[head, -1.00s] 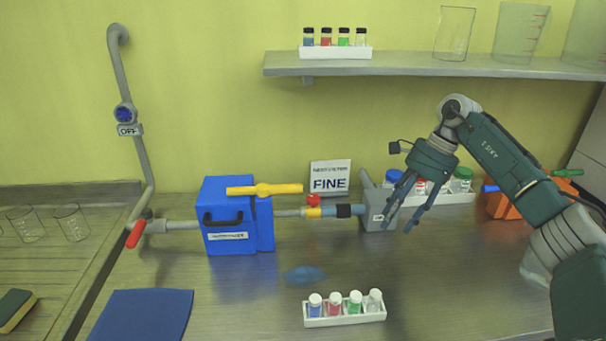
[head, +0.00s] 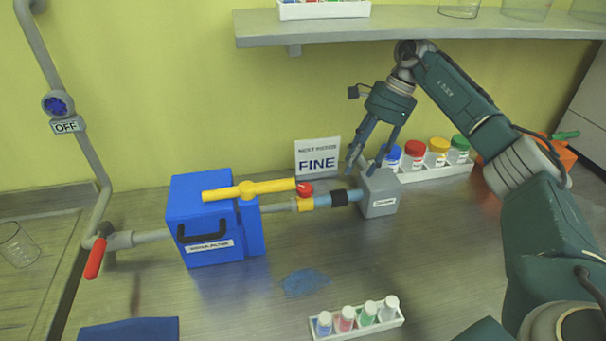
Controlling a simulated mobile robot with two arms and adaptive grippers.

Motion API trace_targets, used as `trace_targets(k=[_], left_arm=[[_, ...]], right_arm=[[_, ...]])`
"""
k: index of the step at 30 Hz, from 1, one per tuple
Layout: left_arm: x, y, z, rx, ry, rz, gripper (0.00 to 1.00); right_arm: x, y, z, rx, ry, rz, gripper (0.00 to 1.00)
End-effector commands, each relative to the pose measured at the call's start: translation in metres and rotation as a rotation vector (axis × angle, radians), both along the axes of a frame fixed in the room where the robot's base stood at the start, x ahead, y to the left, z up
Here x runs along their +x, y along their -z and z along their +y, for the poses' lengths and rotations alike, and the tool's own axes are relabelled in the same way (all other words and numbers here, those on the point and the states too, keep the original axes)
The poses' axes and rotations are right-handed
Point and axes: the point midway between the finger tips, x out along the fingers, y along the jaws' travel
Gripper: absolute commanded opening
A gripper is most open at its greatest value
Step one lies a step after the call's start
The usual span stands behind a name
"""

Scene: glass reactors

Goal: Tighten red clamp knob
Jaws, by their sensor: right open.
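The red clamp knob (head: 305,190) sits on top of a yellow clamp collar (head: 305,204) on the pipe between the blue filter box (head: 208,218) and the grey box (head: 380,194). A long yellow lever (head: 249,189) lies across the top of the blue box, its right end close to the knob. My right gripper (head: 365,168) is open and empty, fingers pointing down, to the right of the knob and above or behind the grey box; its exact depth is hard to tell. My left gripper is not in view.
A white rack of large jars (head: 436,174) stands behind right, and a small vial rack (head: 357,325) at the front. A shelf (head: 420,24) runs above my arm. A blue puddle (head: 305,282) lies on the counter.

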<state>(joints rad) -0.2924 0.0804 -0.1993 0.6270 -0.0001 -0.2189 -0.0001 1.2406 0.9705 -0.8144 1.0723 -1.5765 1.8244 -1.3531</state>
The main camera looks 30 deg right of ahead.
Motion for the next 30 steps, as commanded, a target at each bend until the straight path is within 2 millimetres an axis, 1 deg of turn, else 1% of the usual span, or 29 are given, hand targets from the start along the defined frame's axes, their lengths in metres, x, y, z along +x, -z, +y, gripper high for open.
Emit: trace_targets(k=[5, 8, 12, 18, 20, 24, 30], left_arm=[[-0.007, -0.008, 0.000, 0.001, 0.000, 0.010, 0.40], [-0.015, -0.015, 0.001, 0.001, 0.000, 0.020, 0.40], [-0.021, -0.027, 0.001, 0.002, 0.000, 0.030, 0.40], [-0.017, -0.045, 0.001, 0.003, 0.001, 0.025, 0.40], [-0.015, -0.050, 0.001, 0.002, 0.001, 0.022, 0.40], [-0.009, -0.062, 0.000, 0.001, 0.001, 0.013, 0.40], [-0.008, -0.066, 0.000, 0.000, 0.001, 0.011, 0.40]], right_arm=[[0.002, -0.002, 0.019, 0.000, -0.005, 0.000, 0.47], [0.005, -0.004, 0.038, 0.000, -0.008, 0.000, 0.47], [0.009, -0.004, 0.069, 0.001, -0.008, 0.000, 0.47], [0.015, -0.004, 0.110, 0.001, -0.006, 0.001, 0.47], [0.016, -0.004, 0.120, 0.002, -0.004, 0.001, 0.47], [0.016, 0.014, 0.126, 0.001, -0.001, 0.004, 0.47], [0.018, 0.027, 0.130, 0.001, 0.000, 0.001, 0.47]])
